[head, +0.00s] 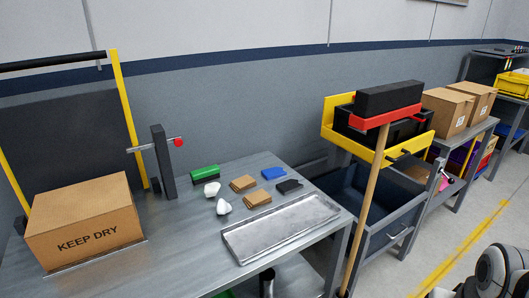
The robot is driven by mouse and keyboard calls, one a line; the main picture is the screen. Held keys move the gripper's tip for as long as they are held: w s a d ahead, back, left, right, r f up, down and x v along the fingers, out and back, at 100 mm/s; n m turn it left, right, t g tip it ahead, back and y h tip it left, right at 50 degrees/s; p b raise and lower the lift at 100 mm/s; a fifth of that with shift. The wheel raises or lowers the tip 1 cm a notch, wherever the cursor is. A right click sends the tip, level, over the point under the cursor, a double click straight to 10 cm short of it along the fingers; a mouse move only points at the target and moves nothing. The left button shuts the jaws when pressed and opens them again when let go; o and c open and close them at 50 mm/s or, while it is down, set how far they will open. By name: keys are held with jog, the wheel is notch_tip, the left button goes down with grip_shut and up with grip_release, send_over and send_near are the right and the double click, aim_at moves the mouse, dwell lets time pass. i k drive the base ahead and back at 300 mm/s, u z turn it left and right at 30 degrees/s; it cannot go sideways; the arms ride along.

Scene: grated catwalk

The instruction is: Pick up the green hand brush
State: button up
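A green block with a dark underside, which looks like the green hand brush (204,171), lies on the grey metal workbench (185,238) towards its back, near the wall. Two crumpled white pieces (212,189) lie just in front of it. Its bristles are too small to make out clearly. My gripper is not in view. Part of my white and black arm shows at the bottom right corner, well away from the brush.
Brown sponges (243,183), blue (273,173) and black (289,186) items, and a shallow metal tray (237,244) lie right of the brush. A KEEP DRY box (85,222) and vertical post (164,165) stand left. A wooden-handled broom (364,205) stands beyond the bench's right end.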

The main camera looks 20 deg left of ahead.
aim_at(204, 174)
jog(key=u, duration=0.75)
jog(key=i, duration=1.2)
jog(key=u, duration=0.95)
jog(key=i, duration=0.25)
jog(key=u, duration=0.05)
jog(key=k, duration=0.65)
jog(key=u, duration=0.2)
jog(key=i, duration=0.7)
jog(key=z, duration=0.05)
